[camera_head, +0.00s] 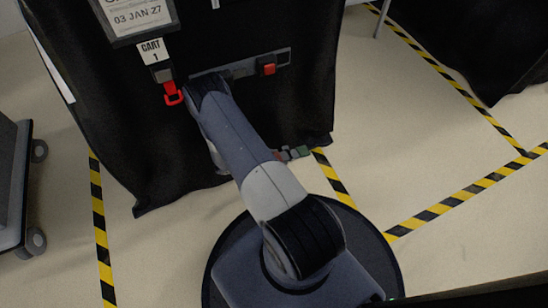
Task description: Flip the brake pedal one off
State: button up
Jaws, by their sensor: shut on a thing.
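Cart 1 is draped in a black cover (290,115), with its "CART 1" label (151,50) on the front. Low at the cover's bottom edge, just right of my arm, a small grey part with red and green patches (293,153) sticks out. It looks like the brake pedal, but its tilt is too small to read. My arm rises from the base, bends at the cart front and folds down behind its own upper link. My gripper is hidden behind that link, so its jaws and any contact with the pedal do not show.
A grey bar (245,68) with a red button (269,69) crosses the cart front. A red hook (173,95) hangs left of it. A wheeled grey cart (14,180) stands at left, another black cover (490,45) at upper right. Floor between striped tapes is clear.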

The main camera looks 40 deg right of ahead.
jog(key=o, duration=1.4)
jog(key=p+v, duration=0.3)
jog(key=v, duration=0.7)
jog(key=shift+w+a+r, duration=0.1)
jog(key=shift+a+r, duration=0.05)
jog(key=shift+a, duration=0.2)
jog(key=b+x, duration=0.3)
jog(key=x, duration=0.8)
jog(key=shift+d, duration=0.1)
jog(key=shift+a+f+h+b, duration=0.25)
jog(key=shift+f+h+b, duration=0.1)
jog(key=shift+b, duration=0.1)
jog(key=shift+h, duration=0.45)
